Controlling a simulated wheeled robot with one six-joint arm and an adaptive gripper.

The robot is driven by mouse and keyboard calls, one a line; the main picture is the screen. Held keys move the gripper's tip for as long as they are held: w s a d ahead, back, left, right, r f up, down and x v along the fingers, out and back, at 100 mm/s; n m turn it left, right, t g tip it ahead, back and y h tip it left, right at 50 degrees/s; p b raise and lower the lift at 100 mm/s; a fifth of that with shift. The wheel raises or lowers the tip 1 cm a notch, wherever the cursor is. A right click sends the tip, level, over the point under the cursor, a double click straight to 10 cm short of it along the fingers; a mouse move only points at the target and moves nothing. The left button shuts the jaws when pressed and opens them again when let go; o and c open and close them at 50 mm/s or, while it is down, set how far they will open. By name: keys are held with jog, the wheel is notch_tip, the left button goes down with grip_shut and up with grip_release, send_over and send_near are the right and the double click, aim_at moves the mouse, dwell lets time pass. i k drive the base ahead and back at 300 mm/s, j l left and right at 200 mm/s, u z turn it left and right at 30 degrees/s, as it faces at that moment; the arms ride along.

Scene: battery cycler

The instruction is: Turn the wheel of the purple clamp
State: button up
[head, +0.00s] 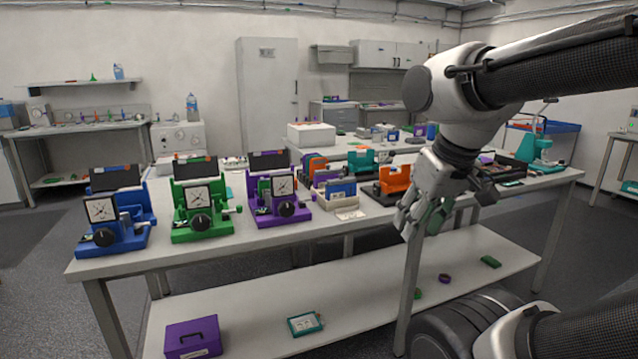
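The purple clamp (264,213) stands upright near the table's front edge, right of the green clamp. It has a square white dial (282,185) and a round black wheel (286,209) low on its front. A small purple knob (313,197) sticks out on its right side. My gripper (422,218) hangs in front of the table's edge, well to the right of the purple clamp and apart from it. A dark green piece (438,215) shows at its fingers; whether it is held is unclear. The finger opening cannot be made out.
A green clamp (184,234) and a blue clamp (98,250) stand left on the same table (335,222). A purple case (192,338) lies on the lower shelf.

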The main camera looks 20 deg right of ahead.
aim_at(286, 209)
jog(key=i+l, duration=0.1)
jog(key=i, duration=0.7)
jog(key=i+l, duration=0.1)
jog(key=i, duration=0.7)
jog(key=k+j+z, duration=0.25)
jog(key=j, duration=0.25)
jog(key=k+j+z, duration=0.25)
jog(key=k+j, duration=0.15)
